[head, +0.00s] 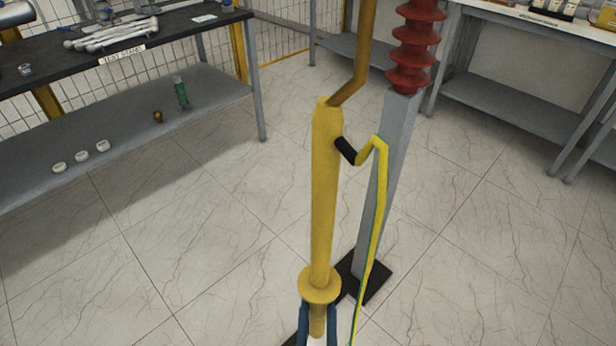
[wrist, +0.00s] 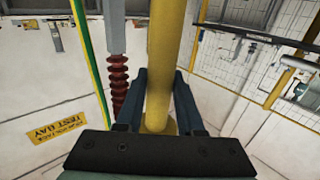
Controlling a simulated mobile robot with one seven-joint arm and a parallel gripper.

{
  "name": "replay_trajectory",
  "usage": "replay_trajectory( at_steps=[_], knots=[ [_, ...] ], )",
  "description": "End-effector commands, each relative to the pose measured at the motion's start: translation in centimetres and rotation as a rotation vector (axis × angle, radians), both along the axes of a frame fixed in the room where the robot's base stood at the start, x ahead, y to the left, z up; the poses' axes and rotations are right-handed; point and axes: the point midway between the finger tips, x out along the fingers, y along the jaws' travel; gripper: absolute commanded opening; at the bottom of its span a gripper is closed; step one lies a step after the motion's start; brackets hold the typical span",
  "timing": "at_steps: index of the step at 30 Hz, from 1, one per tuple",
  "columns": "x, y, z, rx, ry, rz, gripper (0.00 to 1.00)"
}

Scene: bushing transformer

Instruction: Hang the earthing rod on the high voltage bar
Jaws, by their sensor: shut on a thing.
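The yellow earthing rod (head: 326,200) stands nearly upright in the head view, with a round collar near its lower end. A brown metal hook (head: 362,60) rises from its top and leaves the frame. A yellow-green cable (head: 377,220) joins its side through a black fitting. My gripper (head: 317,308) is shut on the rod just below the collar, its blue fingers on either side. In the wrist view the rod (wrist: 167,50) runs between the fingers of my gripper (wrist: 160,85). I cannot make out the high voltage bar in either view.
A red ribbed insulator (head: 415,45) on a grey post (head: 385,190) with a black base stands just behind and right of the rod. A dark-topped bench (head: 180,28) is at left and a grey one (head: 520,80) at right. Tiled floor between them is clear.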

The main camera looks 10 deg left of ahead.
Motion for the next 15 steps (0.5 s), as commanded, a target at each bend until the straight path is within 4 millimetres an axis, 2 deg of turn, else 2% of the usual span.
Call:
replay_trajectory(
  at_steps=[1,12,15],
  knots=[
    [0.2,0.2,3.4,0.000,-0.008,0.008,0.00],
    [1.0,1.2,14.6,0.000,-0.012,0.038,0.00],
    [1.2,1.4,17.1,0.000,-0.014,0.042,0.00]
  ],
)
